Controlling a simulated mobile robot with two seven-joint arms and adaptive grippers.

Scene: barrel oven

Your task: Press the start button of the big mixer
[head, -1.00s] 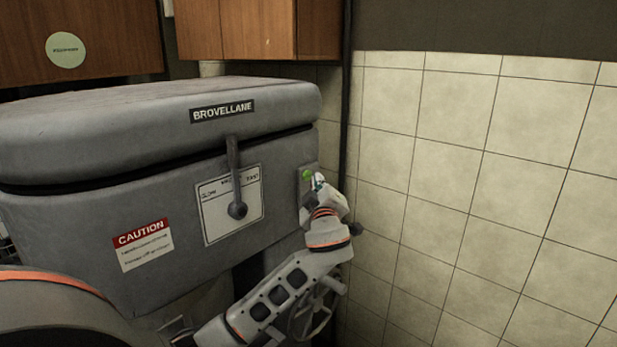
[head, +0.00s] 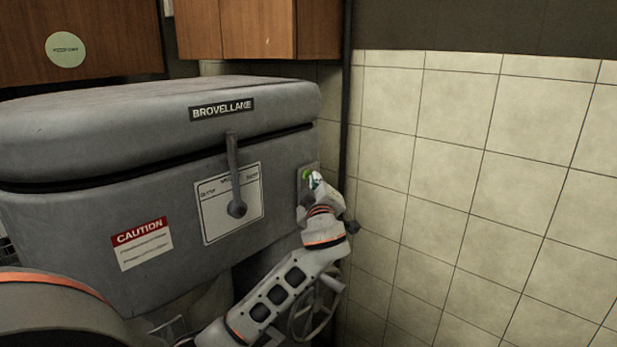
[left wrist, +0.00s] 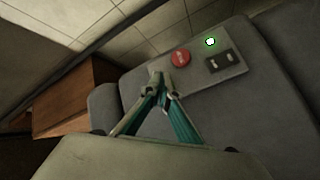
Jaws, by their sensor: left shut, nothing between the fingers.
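The big mixer (head: 100,225) is a grey machine with a closed lid and a BROVELLANE plate. A control panel (left wrist: 195,88) sits at its right end. In the left wrist view it carries a bright green button (left wrist: 210,41) with a pale glowing centre, a red button (left wrist: 181,58) and a dark switch block (left wrist: 221,62). The green button also shows in the head view (head: 306,174). My left gripper (head: 315,181) is shut and empty in front of the panel. Its fingertips (left wrist: 165,84) appear below the red button, apart from the green one; I cannot tell whether they touch the panel.
A lever (head: 236,180) stands out from the mixer's front over a white scale plate. A grey handwheel (head: 310,312) is below, behind my left arm. A tiled wall (head: 480,190) is close on the right. Wooden cabinets (head: 250,30) hang above.

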